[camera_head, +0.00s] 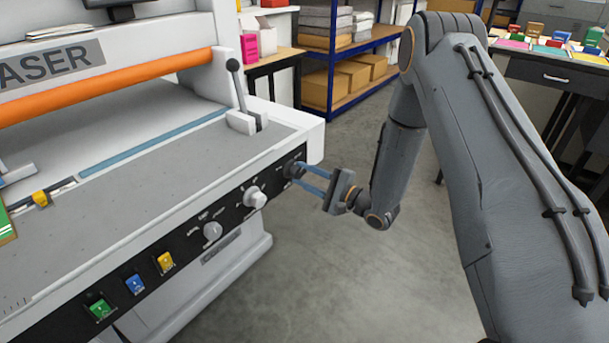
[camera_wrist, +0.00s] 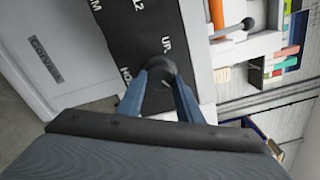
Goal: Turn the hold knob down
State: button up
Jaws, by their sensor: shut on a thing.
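The hold knob (camera_head: 294,169) is the dark round knob at the right end of the black control panel (camera_head: 275,186) on the front of the white machine. It also shows in the wrist view (camera_wrist: 160,65), between the letters "UP" and a partly hidden label starting with "HO". My gripper (camera_head: 299,174) reaches in from the right. Its two blue fingers are shut on the knob, one on each side, as the wrist view shows (camera_wrist: 161,75). The fingers cover part of the knob, and I cannot read its exact setting.
Two pale knobs (camera_head: 255,197) (camera_head: 212,231) sit further left on the panel, then yellow, blue and green switches (camera_head: 134,284). A lever (camera_head: 238,85) stands on the machine's top. Shelves with boxes (camera_head: 350,75) are behind. The floor (camera_head: 330,265) right of the machine is clear.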

jog(key=shift+m, duration=0.4)
jog(key=o, duration=1)
jog(key=shift+b+v, duration=0.6)
jog(key=shift+v, duration=3.3)
jog(key=shift+w, duration=0.1)
